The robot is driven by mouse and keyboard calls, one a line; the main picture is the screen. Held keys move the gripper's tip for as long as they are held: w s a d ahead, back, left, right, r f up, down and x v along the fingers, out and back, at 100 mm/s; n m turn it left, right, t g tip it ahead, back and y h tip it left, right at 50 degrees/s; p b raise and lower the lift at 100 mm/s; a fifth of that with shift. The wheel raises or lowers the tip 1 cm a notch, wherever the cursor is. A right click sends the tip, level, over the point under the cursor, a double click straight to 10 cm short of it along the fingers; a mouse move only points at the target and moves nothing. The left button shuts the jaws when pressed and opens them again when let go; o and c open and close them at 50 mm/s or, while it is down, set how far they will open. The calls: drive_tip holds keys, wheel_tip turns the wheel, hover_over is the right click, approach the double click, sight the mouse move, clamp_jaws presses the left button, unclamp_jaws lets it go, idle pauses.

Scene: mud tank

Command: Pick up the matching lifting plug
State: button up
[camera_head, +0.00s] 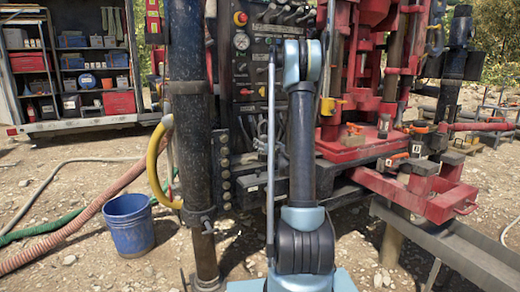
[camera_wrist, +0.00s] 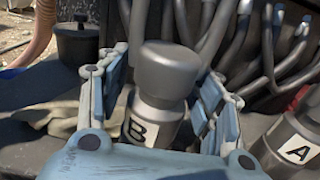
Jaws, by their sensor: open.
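A grey metal plug with a thick rounded head and a white label "B" (camera_wrist: 160,80) stands upright in the middle of the wrist view. My gripper (camera_wrist: 166,66) is open, with one blue-padded finger to each side of this plug. Gaps show between the fingers and the plug. The plug's base is hidden behind the gripper's body. A second grey plug, labelled "A" (camera_wrist: 293,145), is at the right edge, outside the fingers and partly cut off. In the head view my arm stands in front and my gripper cannot be made out.
A dark lidded pot (camera_wrist: 77,43) and a crumpled cloth (camera_wrist: 55,118) lie left of the fingers. Thick grey hoses (camera_wrist: 260,60) hang close behind. In the head view, a red rig deck (camera_head: 350,148) carries small dark parts, and a blue bucket (camera_head: 129,225) stands on the ground.

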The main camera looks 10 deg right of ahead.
drive_tip(key=x, duration=0.3)
drive_tip(key=shift+w+a, duration=0.1)
drive_tip(key=shift+w, duration=0.15)
clamp_jaws()
drive_tip(key=shift+s, duration=0.1)
idle(0.5)
